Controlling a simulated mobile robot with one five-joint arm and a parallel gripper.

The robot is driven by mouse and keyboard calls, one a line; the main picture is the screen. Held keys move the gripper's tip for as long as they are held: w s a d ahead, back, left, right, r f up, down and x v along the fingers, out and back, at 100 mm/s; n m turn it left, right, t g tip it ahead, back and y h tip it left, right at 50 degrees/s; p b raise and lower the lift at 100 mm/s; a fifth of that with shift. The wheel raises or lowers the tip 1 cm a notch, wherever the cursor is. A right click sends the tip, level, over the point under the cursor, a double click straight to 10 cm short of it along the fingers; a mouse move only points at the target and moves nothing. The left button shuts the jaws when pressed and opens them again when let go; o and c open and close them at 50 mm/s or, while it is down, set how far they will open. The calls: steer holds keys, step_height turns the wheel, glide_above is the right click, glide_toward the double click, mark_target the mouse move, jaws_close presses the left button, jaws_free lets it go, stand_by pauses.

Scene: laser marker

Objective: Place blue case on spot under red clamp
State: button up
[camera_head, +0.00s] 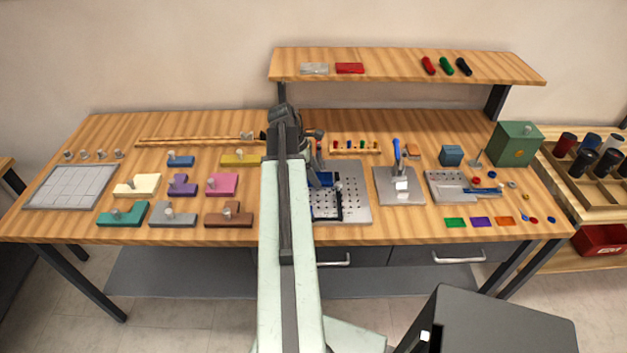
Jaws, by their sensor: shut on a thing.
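A dark blue piece, which looks like the blue case (324,179), shows just right of my arm, over the perforated metal plate (356,211). Whether it touches the plate cannot be told. My gripper (306,154) is at the far end of my arm, above the plate's left part, and seems shut on this piece; its fingertips are mostly hidden. A small red-orange part, perhaps the red clamp's handle (316,134), shows beside my dark wrist. The rest of the clamp and the spot under it are hidden by my arm.
A blue-handled clamp (397,150) stands on a plate to the right. A blue block (451,155) and a green box (514,144) are farther right. Several coloured blocks and a grey tray (72,187) lie left. A shelf (400,66) spans the back.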

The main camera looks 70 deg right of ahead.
steer(key=o, duration=1.2)
steer(key=shift+f, duration=0.15)
steer(key=shift+o, duration=0.2)
steer(key=shift+w+r+p, duration=0.1)
steer(key=shift+r+p, duration=0.45)
steer(key=shift+r, duration=0.05)
steer(key=p+v, duration=1)
steer(key=v, duration=0.1)
steer(key=shift+w, duration=0.1)
